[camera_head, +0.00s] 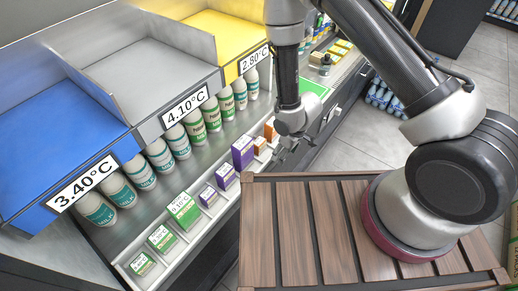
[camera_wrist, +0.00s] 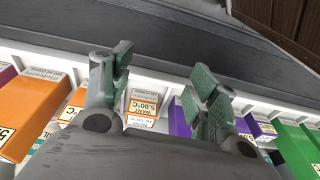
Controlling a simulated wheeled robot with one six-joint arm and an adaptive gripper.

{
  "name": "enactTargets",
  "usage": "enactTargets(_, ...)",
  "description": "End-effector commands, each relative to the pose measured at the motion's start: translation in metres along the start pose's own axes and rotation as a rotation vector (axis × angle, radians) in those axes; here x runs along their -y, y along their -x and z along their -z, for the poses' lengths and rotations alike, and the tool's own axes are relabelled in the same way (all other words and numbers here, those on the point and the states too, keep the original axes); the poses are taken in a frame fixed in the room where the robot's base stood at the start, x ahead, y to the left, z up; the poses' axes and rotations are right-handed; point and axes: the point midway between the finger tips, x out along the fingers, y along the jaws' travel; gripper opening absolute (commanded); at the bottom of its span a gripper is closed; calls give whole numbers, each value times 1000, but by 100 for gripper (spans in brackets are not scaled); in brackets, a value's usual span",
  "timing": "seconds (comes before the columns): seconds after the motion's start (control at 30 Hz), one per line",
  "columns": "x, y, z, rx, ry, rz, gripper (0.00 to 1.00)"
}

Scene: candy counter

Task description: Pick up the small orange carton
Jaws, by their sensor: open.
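Another small orange carton (camera_wrist: 74,104) is left of the left finger, beside a larger orange carton (camera_wrist: 32,108). In the head view, a small orange carton (camera_head: 259,146) and a larger orange one (camera_head: 270,131) are near the far end of the low shelf row. My gripper (camera_head: 280,154) is open and empty, close to them on the right. Contact cannot be told.
Purple cartons (camera_head: 242,152) and green cartons (camera_head: 184,211) continue the row on the white shelf. White-and-green bottles (camera_head: 140,172) stand behind, under the blue, grey and yellow bins. A slatted wooden top (camera_head: 290,225) is at the front, mostly clear.

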Motion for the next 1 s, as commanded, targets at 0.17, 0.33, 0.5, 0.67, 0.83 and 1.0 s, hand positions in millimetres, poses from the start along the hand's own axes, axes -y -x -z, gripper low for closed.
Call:
enactTargets(0.17,-3,7,66,-249,36,-10,60)
enactTargets(0.33,-4,11,88,-341,46,-14,60)
enactTargets(0.5,-4,-6,96,-347,49,-15,60)
enactTargets(0.67,-4,-26,103,-345,49,-15,60)
enactTargets(0.83,-5,-51,112,-344,48,-16,60)
enactTargets(1.0,-5,-60,115,-345,47,-17,60)
